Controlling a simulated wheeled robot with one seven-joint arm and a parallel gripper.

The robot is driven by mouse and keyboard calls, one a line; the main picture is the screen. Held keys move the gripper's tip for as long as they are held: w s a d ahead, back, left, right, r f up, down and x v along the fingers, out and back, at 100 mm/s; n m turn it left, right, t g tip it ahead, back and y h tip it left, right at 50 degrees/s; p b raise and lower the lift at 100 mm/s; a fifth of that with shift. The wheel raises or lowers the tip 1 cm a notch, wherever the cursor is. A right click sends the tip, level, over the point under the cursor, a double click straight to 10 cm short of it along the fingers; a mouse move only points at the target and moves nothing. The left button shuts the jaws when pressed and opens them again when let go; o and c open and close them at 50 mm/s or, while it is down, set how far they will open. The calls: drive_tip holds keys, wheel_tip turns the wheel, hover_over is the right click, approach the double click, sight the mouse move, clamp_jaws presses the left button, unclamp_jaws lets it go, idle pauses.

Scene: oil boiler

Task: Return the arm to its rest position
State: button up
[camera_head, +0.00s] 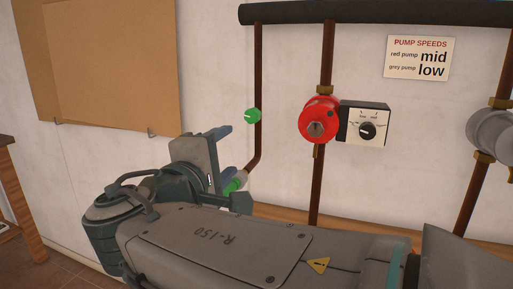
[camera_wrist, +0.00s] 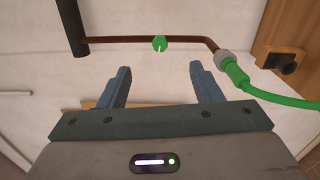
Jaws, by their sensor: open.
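My gripper (camera_head: 236,165) is open and empty at the end of my grey arm, left of centre in the head view. In the wrist view its two blue fingers stand wide apart, and the gripper (camera_wrist: 160,72) has only wall and floor-edge trim between them. A green valve knob (camera_head: 252,116) sits on the thin brown pipe (camera_head: 259,70) in front of the gripper, apart from it. In the wrist view the knob (camera_wrist: 160,44) lies just beyond the fingertips, roughly centred between them. Part of my gripper is hidden behind my wrist in the head view.
A green hose (camera_wrist: 262,95) joins the pipe's end through a grey coupling (camera_wrist: 224,60), close to my right finger in the wrist view. A red pump (camera_head: 318,121) with a dial box (camera_head: 364,124) and a grey pump (camera_head: 492,129) are on the right. A cardboard panel (camera_head: 110,65) hangs left.

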drive_tip(key=s+d+f+m+g+p, duration=0.1)
drive_tip(key=d+f+m+g+p, duration=0.25)
drive_tip(key=d, duration=0.35)
drive_tip(key=s+d+f+m+g+p, duration=0.1)
drive_tip(key=d+f+m+g+p, duration=0.1)
drive_tip(key=d+f+g+p, duration=0.45)
drive_tip(key=s+d+f+m+g+y+p, duration=0.2)
drive_tip(key=s+d+m+g+y+p, duration=0.2)
drive_tip(key=s+d+m+y+p, duration=0.2)
drive_tip(key=s+d+m+p, duration=0.1)
drive_tip(key=s+m+p, duration=0.1)
drive_tip(key=s+m, duration=0.1)
drive_tip(key=shift+s+m, duration=0.35)
drive_tip(key=shift+s, duration=0.05)
